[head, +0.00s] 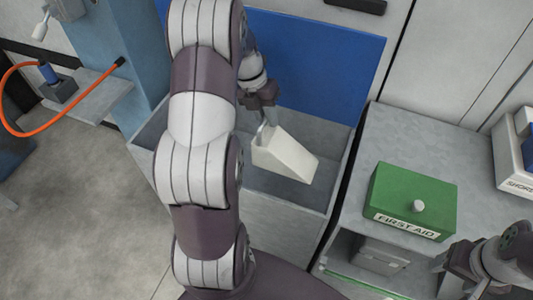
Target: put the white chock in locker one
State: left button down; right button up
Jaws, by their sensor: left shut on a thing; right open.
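The white chock (287,158) is a wedge-shaped block, tilted, in or just above the opening of a grey open-topped locker (262,222). My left gripper (266,128) is shut on the chock's upper left end. My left arm covers the left part of the locker opening. I cannot tell whether the chock touches the locker floor, and no number shows on the locker. My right gripper (443,264) is open and empty at the lower right, beside the first-aid box.
A blue panel (325,65) stands upright behind the locker. A green first-aid box (410,200) sits on the grey cabinet (405,140) to the right. A white labelled bin (510,160) stands at the far right. An orange hose (85,100) hangs at the left.

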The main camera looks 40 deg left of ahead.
aim_at(288, 146)
pick_arm(q)
notch_tip(288, 146, down, 12)
jog(key=shift+a+r+b, duration=0.1)
jog(key=shift+r+b, duration=0.05)
jog(key=shift+b, duration=0.6)
